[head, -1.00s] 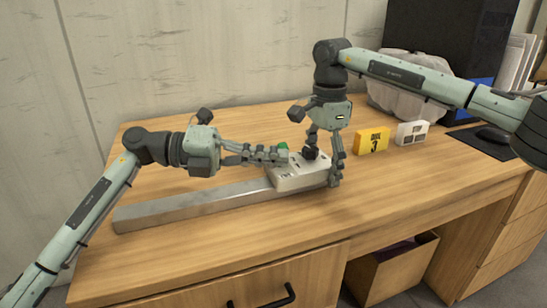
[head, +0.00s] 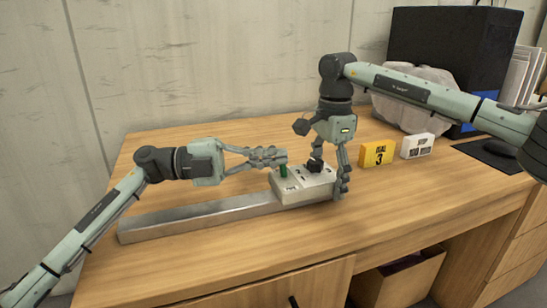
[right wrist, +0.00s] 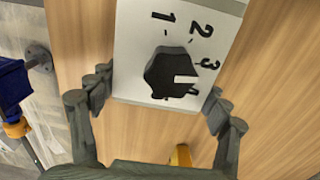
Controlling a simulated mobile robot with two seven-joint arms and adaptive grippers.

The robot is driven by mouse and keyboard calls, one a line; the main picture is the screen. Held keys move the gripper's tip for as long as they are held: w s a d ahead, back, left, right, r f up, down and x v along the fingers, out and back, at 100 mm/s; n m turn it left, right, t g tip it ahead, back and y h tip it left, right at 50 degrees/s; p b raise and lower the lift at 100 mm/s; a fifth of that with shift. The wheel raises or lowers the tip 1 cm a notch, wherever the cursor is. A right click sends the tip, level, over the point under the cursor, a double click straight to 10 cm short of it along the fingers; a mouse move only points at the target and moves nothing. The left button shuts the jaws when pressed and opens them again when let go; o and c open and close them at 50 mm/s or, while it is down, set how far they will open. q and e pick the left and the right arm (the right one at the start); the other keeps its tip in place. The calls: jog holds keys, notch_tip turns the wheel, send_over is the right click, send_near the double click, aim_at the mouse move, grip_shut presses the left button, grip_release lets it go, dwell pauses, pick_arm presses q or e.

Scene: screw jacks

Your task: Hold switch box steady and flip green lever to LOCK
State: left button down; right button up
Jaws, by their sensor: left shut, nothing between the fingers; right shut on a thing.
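The white switch box (head: 292,198) sits at the right end of a grey metal bar (head: 200,216) on the desk. The green lever (head: 284,171) stands up from the box's left part. My left gripper (head: 281,156) is shut and empty, its tips just above or beside the lever's top; contact is unclear. My right gripper (head: 331,172) points down, shut on the box's right part, with one finger on each side. In the right wrist view, the box's face (right wrist: 135,50) has a black dial knob (right wrist: 170,72) and printed numbers. The lever is outside that view.
A yellow card (head: 378,153) reading DIAL 3 and a white card (head: 417,146) stand right of the box. The desk's front is clear.

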pick_arm(q)
jog(key=s+d+r, duration=0.1)
jog(key=s+r, duration=0.1)
jog(key=s, duration=0.2)
jog(key=a, duration=0.3)
jog(key=a+f, duration=0.1)
jog(key=a, duration=0.6)
jog(key=shift+w+f, duration=0.3)
jog(key=shift+f, duration=0.1)
jog(key=shift+d, duration=0.1)
pick_arm(e)
jog(key=o, duration=1.9)
